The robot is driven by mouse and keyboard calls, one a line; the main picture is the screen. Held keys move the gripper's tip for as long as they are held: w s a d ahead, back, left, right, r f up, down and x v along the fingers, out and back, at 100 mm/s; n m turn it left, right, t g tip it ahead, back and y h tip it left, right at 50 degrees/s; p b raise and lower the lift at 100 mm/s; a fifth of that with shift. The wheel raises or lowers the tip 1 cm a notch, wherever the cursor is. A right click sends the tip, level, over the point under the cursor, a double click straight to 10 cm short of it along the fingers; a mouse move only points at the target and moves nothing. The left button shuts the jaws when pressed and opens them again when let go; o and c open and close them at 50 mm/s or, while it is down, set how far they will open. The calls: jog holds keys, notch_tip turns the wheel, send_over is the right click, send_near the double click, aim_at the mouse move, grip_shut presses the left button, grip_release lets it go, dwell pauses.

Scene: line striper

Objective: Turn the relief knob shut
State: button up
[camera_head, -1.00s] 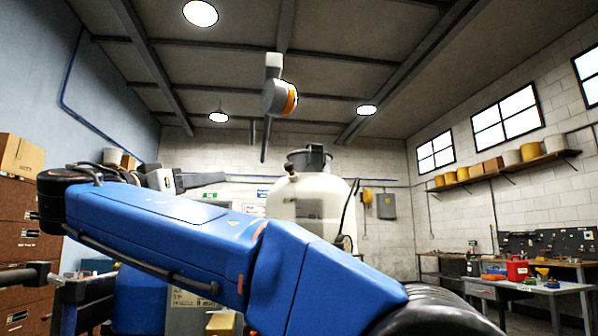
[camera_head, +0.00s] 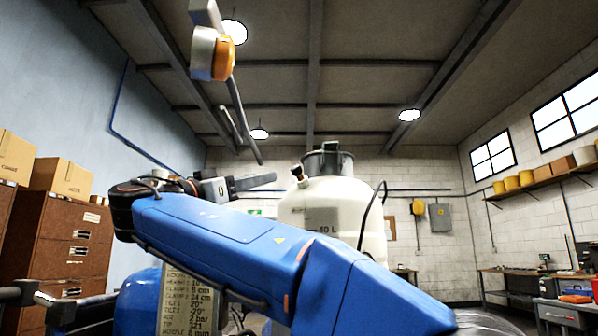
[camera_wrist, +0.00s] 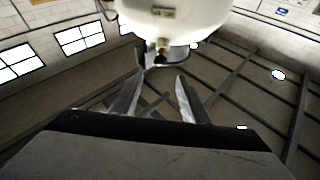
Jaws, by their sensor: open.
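The white tank (camera_head: 335,215) stands ahead of me, with a dark lid (camera_head: 328,162) on top. A small dark stub with a tan part (camera_head: 298,173) sticks out of its upper left shoulder; it may be the relief knob, but it is too small to be sure. In the wrist view, the tank (camera_wrist: 185,18) hangs upside down at the top, with a small brass-coloured piece (camera_wrist: 162,46) at its edge. My gripper (camera_wrist: 158,85) is open and empty, its fingers pointing towards that piece and apart from it. In the head view, my gripper (camera_head: 272,179) is left of the stub.
A grey handle with an orange band (camera_head: 222,58) rises close by at upper left, with a dark bar slanting down from it. Brown drawers and boxes (camera_head: 65,235) stand at left. A workbench (camera_head: 545,290) is at far right. A printed label panel (camera_head: 185,300) is below my arm.

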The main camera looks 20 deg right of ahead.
aim_at(292, 171)
jog(key=x, duration=1.4)
jog(key=c, duration=1.1)
